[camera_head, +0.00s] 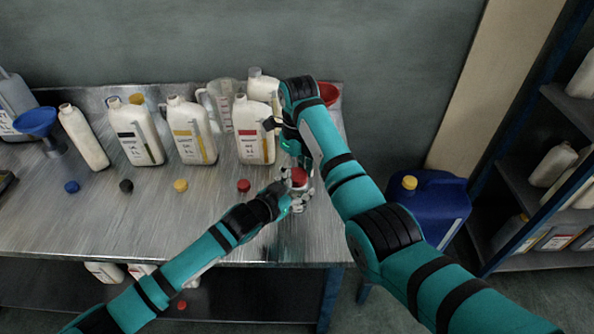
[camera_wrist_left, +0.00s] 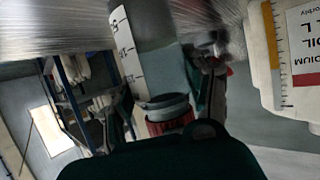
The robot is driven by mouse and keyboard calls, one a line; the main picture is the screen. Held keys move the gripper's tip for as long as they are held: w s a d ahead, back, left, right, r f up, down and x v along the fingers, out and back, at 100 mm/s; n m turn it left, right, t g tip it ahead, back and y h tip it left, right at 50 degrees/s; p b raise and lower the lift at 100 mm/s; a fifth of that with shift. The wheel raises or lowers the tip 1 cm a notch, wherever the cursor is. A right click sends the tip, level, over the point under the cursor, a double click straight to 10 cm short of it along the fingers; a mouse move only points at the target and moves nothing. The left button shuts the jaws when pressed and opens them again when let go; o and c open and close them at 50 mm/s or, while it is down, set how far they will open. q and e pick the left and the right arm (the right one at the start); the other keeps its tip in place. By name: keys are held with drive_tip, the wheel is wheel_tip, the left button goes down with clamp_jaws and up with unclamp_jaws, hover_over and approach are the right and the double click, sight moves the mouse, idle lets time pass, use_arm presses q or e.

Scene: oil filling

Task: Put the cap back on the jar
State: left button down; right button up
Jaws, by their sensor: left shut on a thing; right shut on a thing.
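The jar (camera_wrist_left: 150,60) is a clear cylinder with a white measuring strip and a grey collar. It appears upside down in the left wrist view. Its red cap (camera_head: 298,176) shows in the head view and at the collar in the left wrist view (camera_wrist_left: 172,124), in line with the jar; I cannot tell if it is seated. The jar body is mostly hidden in the head view.
A red-labelled bottle (camera_head: 254,130) stands just behind my left gripper. Other bottles (camera_head: 192,132), a clear jug (camera_head: 220,100) and a blue funnel (camera_head: 38,123) line the table's back. Loose caps, including a red one (camera_head: 243,186), lie in front. The table's front (camera_head: 150,225) is clear.

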drive_tip(key=shift+m, duration=0.3)
drive_tip(key=o, duration=0.7)
drive_tip(key=shift+r, duration=0.15)
drive_tip(key=shift+r, duration=2.15)
drive_tip(key=shift+c, duration=0.2)
